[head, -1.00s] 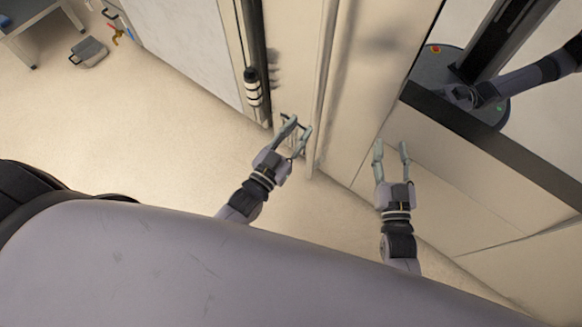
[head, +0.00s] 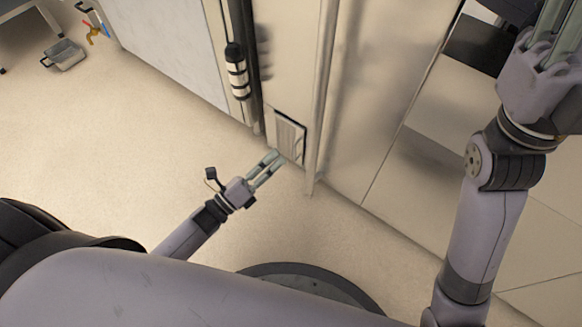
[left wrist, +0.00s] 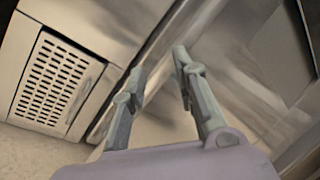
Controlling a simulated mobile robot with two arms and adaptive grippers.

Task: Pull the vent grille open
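The vent grille (head: 288,134) is a small pale panel low on the cream wall, with a dark line along its top and right edges. In the left wrist view the grille (left wrist: 54,80) shows rows of slots inside a square frame, at the left. I cannot tell whether it stands slightly ajar. My left gripper (head: 275,160) is just below the grille in the head view, its two fingers apart and empty. In the left wrist view its fingers (left wrist: 157,68) point to the right of the grille. My right gripper (head: 558,30) is raised at the upper right; its fingertips run out of the picture.
A vertical metal post (head: 325,95) stands just right of the grille. A black-and-white cylinder (head: 237,70) is mounted on the wall to its upper left. A grey case (head: 64,54) lies on the floor at the far left.

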